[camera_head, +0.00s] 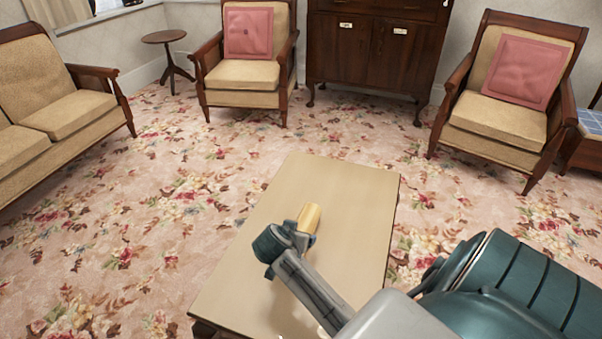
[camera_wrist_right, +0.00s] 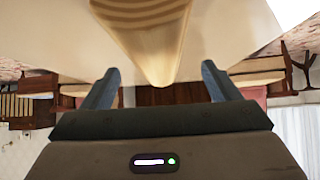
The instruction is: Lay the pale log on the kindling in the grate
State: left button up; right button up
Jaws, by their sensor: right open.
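The pale log (camera_head: 310,216) is a short, yellowish piece of wood on the low table, just beyond my right gripper (camera_head: 300,236) in the head view. The gripper hides its near part. In the right wrist view the log (camera_wrist_right: 150,40) shows large, with ringed grain on its end, and it reaches toward the space between the fingers. My right gripper (camera_wrist_right: 160,72) is open there, one finger on each side of the log, with gaps between. I cannot tell how far the log reaches between them. The kindling, the grate and my left gripper are not in view.
The pale wooden table (camera_head: 335,185) is otherwise bare. Floral carpet (camera_head: 150,210) surrounds it. Two armchairs with pink cushions (camera_head: 248,33) (camera_head: 517,70), a dark cabinet (camera_head: 365,50), a round side table (camera_head: 164,37) and a sofa (camera_head: 65,105) stand farther back.

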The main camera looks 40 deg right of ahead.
jog(key=x, duration=0.4)
jog(key=shift+s+d+f+b, duration=0.15)
jog(key=shift+b, duration=0.2)
jog(key=c, duration=1.2)
jog(key=shift+c, duration=0.6)
jog(key=shift+r, duration=0.2)
